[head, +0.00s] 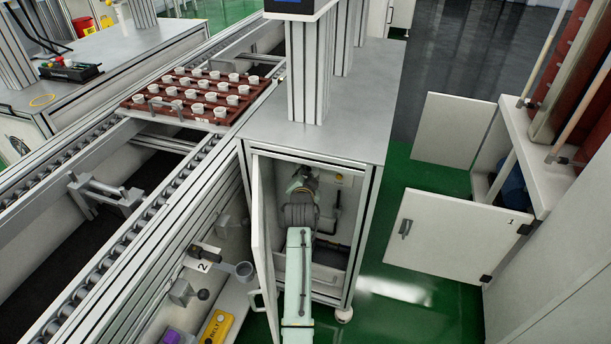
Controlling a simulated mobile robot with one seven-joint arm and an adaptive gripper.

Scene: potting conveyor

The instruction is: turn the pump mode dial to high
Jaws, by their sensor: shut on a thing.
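My gripper (303,178) reaches into the open cabinet (377,200) under the grey worktop, close to its upper back panel. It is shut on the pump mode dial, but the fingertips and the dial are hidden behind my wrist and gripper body. Which way the dial points cannot be seen. A small yellow mark (339,178) and dark fittings show on the cabinet's back panel to the right of my gripper.
The cabinet door (262,245) stands open just left of my arm. A roller conveyor (125,262) runs on the left, with a red tray (133,103) of white pots. A second cabinet's open door (440,240) is at the right. Green floor between the cabinets is clear.

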